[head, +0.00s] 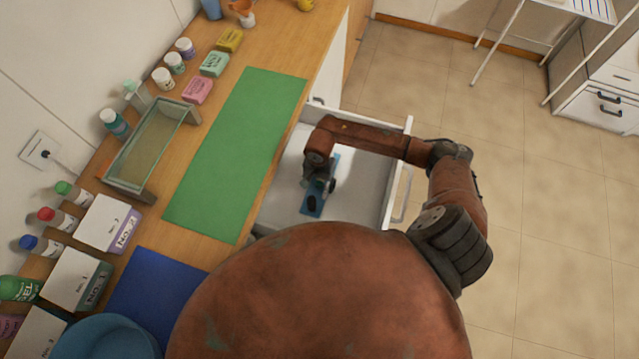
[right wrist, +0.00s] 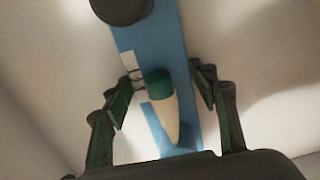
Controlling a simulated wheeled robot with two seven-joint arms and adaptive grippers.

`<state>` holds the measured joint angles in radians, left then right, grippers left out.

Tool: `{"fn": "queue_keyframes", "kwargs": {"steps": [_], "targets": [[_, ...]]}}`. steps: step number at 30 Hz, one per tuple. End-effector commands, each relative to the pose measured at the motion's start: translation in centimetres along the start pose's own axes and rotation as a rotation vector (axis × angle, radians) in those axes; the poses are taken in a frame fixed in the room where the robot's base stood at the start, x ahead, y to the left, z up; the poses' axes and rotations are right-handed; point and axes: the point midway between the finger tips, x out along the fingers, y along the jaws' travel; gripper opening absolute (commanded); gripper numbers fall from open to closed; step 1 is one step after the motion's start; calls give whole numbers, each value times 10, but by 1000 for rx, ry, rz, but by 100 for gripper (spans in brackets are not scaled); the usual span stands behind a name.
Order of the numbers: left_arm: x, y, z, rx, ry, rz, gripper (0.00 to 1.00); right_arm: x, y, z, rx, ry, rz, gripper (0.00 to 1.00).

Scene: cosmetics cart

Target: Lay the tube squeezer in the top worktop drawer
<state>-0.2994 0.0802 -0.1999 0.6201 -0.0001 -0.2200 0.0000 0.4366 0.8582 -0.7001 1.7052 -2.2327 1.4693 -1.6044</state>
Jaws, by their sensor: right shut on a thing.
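The tube squeezer (head: 313,206), a flat blue strip with a dark round knob, is inside the open white worktop drawer (head: 396,180). My right gripper (head: 322,183) reaches down into the drawer and is shut on the squeezer. In the right wrist view the blue strip (right wrist: 183,95) runs between the fingers of my right gripper (right wrist: 163,84), with a green-and-pale tapered piece on it. The dark knob lies beyond the fingertips. I cannot tell whether the squeezer touches the drawer floor. My left gripper is not in view.
The wooden worktop left of the drawer holds a green mat (head: 235,150), a glass-sided tray (head: 150,150), bottles, jars and boxes. A blue mat (head: 150,295) and a blue bowl (head: 105,340) are nearer. Tiled floor right of the drawer is clear.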

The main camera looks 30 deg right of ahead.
Motion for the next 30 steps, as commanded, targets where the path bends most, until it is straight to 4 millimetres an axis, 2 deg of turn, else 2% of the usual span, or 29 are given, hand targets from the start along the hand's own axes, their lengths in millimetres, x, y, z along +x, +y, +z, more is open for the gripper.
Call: {"fn": "queue_keyframes", "kwargs": {"steps": [8,19,23,30], "targets": [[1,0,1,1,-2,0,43,1,0,0,0,0,0,71],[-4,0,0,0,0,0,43,-4,0,0,0,-1,0,71],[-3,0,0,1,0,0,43,-21,0,-2,-2,3,-1,71],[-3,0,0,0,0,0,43,-72,0,-1,-3,3,-1,71]]}}
